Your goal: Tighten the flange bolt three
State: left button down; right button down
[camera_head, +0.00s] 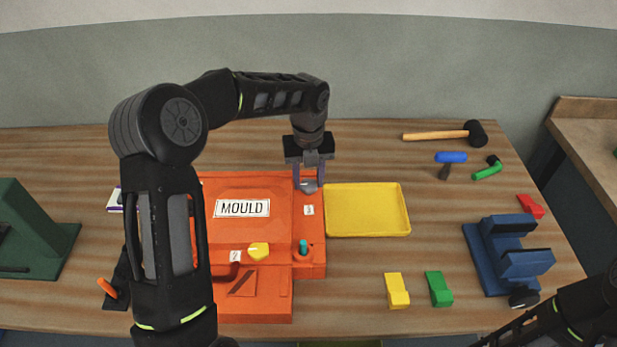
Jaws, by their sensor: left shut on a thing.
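The orange mould (251,190) lies on the bench left of centre, with a white plate reading "MOULD" on it. My left gripper (309,182) points down over the back right flange of the mould. It is shut on a grey bolt head (308,187). A small white number label (309,210) sits just in front of it; its digit is too small to read surely. A teal-topped bolt or knob (303,246) and a yellow knob (258,250) stand nearer the front of the mould. My right arm shows at the bottom right, with its gripper out of view.
A yellow tray (367,209) lies empty right of the mould. Yellow (397,291) and green (438,289) blocks lie in front of it. A blue vise (508,255) stands at right. A mallet (447,134) and a blue-headed hammer (451,158) lie behind.

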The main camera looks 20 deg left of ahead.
pick_arm(q)
jog(key=c, duration=0.8)
grip_release()
jog(key=shift+c, duration=0.2)
